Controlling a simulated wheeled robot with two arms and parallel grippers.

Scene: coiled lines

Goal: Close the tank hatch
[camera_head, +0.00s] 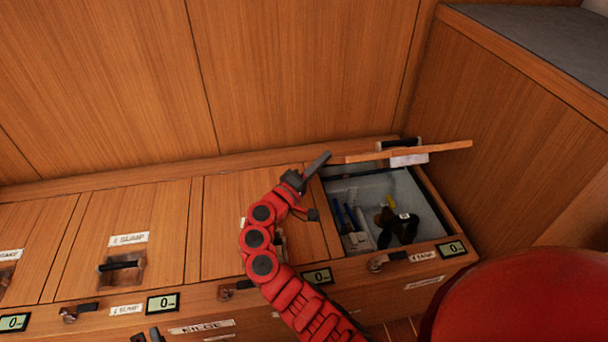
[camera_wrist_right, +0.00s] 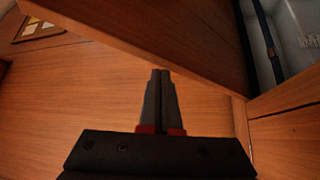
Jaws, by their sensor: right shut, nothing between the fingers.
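The tank hatch (camera_head: 447,148) is a wooden lid, raised and seen nearly edge-on in the head view, with a dark handle and a white label. Below it the tank (camera_head: 425,208) stands open, with a pale interior. My right gripper (camera_head: 320,160) is shut and empty, at the left end of the raised lid. In the right wrist view its closed fingertips (camera_wrist_right: 160,78) point at a slanting wooden panel (camera_wrist_right: 165,35), which looks like the hatch. Whether they touch it I cannot tell.
Dark and yellow items (camera_head: 391,201) lie in the tank. Closed wooden hatches (camera_head: 150,215) extend left along the bench. A wooden wall (camera_head: 290,70) rises behind, and a tall cabinet (camera_head: 510,130) stands close on the right. Small latches and displays (camera_head: 317,277) line the front edge.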

